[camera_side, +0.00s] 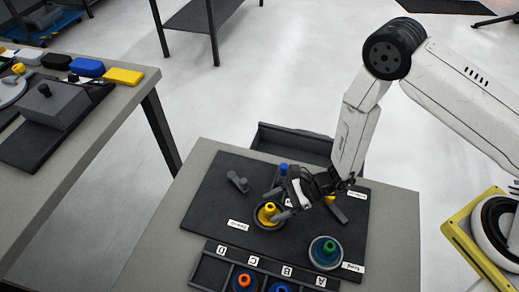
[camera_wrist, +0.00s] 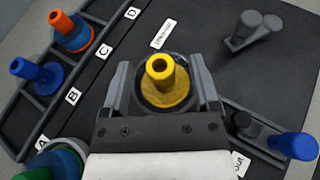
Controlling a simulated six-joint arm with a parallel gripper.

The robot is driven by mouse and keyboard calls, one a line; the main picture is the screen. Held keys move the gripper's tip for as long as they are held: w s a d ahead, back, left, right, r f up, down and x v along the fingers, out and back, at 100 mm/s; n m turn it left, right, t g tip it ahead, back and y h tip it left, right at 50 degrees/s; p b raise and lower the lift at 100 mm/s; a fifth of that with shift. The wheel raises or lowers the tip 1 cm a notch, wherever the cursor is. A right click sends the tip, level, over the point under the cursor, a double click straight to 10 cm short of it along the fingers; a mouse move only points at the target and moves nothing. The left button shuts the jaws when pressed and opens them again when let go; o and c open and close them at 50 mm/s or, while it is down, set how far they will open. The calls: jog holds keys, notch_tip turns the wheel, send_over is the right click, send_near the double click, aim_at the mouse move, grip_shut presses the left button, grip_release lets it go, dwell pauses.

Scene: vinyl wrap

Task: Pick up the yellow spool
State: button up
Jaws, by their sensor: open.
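The yellow spool (camera_side: 268,212) stands upright in a dark round holder (camera_side: 258,222) on the black mat. In the wrist view the yellow spool (camera_wrist: 163,78) is between the two fingers of my gripper (camera_wrist: 164,92). My gripper (camera_side: 279,203) is open around it in the side view, with a finger on either side. In the wrist view a gap shows between the spool and each finger. I cannot tell how high the fingertips are above the mat.
A rack with compartments labelled A to D holds an orange spool (camera_wrist: 69,31) and a blue spool (camera_wrist: 36,76). A green spool (camera_side: 326,249) stands in a round holder at right. A blue peg (camera_wrist: 294,146) and a grey part (camera_side: 238,182) are nearby.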

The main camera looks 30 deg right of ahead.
jog(key=shift+x, duration=1.5)
jog(key=shift+c, duration=0.2)
grip_shut()
